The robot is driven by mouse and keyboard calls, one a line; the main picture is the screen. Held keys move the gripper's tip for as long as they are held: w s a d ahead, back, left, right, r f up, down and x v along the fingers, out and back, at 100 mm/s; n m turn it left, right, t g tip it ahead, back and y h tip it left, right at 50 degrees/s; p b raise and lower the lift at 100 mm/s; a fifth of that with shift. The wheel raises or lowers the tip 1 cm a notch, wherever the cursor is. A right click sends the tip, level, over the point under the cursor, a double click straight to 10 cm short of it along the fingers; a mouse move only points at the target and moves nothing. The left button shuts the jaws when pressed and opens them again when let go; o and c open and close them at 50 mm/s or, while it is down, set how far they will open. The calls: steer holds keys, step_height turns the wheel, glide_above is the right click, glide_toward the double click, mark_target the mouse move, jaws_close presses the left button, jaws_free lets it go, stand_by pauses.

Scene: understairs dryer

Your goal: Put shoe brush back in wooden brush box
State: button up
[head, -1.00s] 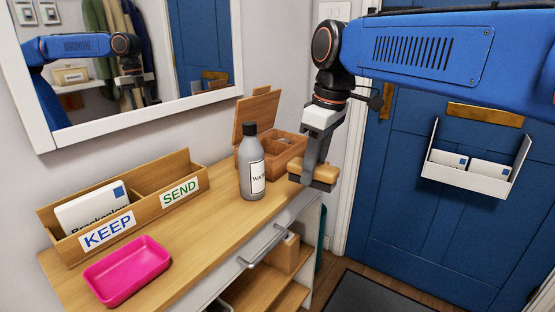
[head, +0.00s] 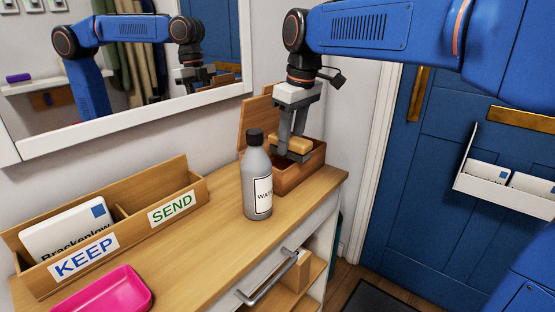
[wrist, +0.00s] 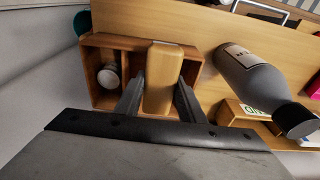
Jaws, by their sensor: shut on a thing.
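The shoe brush (head: 291,144) has a pale wooden back; it also shows in the wrist view (wrist: 162,78). My gripper (head: 292,150) is shut on it, with a finger on each side in the wrist view (wrist: 160,98). The wooden brush box (head: 302,178) stands on the cabinet top with its lid open at the back. The brush is over the box opening, in the right part as the wrist view shows the box (wrist: 98,40). A divider and a round pale item (wrist: 108,77) show in the left compartment. I cannot tell whether the brush touches the box floor.
A grey water bottle (head: 257,180) stands close in front of the box. A letter holder (head: 130,240) marked KEEP and SEND and a pink tray (head: 105,292) are at the left. A mirror (head: 120,60) hangs behind. A blue door (head: 420,200) is at the right.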

steer(key=w+a, duration=0.2)
steer(key=shift+w+a, duration=0.2)
steer(key=shift+a, duration=0.1)
steer(key=shift+w+a+f, duration=0.15)
steer(key=shift+f, duration=3.15)
steer(key=shift+w+f, duration=0.1)
steer(key=shift+f, duration=0.1)
steer(key=shift+a+f, duration=0.1)
steer(key=o, duration=1)
steer(key=r, duration=0.4)
steer(key=s+d+r, duration=0.1)
steer(key=r, duration=0.7)
steer(key=shift+s+d, duration=0.15)
steer(key=shift+d, duration=0.1)
